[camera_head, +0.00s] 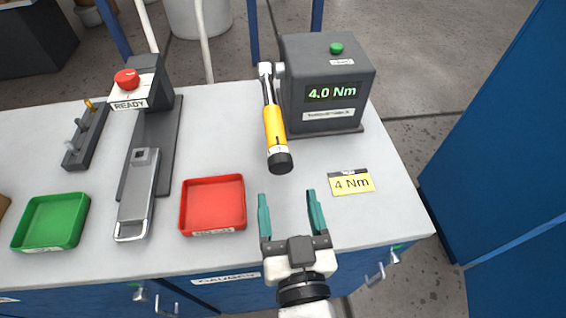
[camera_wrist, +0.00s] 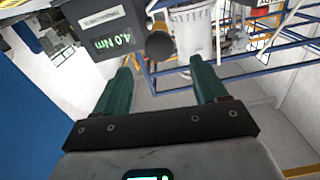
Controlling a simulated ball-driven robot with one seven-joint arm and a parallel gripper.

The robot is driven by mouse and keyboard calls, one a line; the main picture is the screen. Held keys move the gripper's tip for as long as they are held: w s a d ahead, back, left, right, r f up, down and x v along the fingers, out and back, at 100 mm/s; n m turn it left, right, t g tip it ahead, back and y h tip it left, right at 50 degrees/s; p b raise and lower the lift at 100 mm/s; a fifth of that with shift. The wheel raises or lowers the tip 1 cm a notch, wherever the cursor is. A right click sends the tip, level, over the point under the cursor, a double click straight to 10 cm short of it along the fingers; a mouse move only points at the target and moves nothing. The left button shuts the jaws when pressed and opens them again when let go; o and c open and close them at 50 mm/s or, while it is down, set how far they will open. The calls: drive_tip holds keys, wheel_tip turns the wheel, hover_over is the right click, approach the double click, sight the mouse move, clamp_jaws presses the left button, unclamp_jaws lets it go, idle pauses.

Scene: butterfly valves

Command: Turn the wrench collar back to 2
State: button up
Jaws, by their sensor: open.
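The torque wrench (camera_head: 274,128) has a yellow body and a black round collar end (camera_head: 280,161). Its head meets the side of the dark grey tester (camera_head: 328,88), and its collar end points toward me. The tester's display (camera_head: 333,92) reads 4.0 Nm. A yellow card (camera_head: 352,184) on the bench reads 4 Nm. My gripper (camera_head: 287,195) is open and empty, its green fingers nearer me than the collar end and apart from it. In the wrist view, a dark round end (camera_wrist: 158,46), probably the collar, shows beyond the open fingers. Any scale on the collar is too small to read.
A red tray (camera_head: 212,230) and a green tray (camera_head: 50,222) stand on the bench's front left. A grey press-like fixture with a red button (camera_head: 127,79) is marked READY. A small rack (camera_head: 86,135) stands at left. The bench around the card is clear.

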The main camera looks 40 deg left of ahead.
sight(282, 169)
drive_tip(key=x, duration=0.8)
drive_tip(key=shift+w+a+p, duration=0.1)
drive_tip(key=shift+w+p, duration=0.1)
drive_tip(key=shift+p, duration=0.1)
drive_tip(key=shift+c, duration=0.3)
drive_tip(key=c, duration=1)
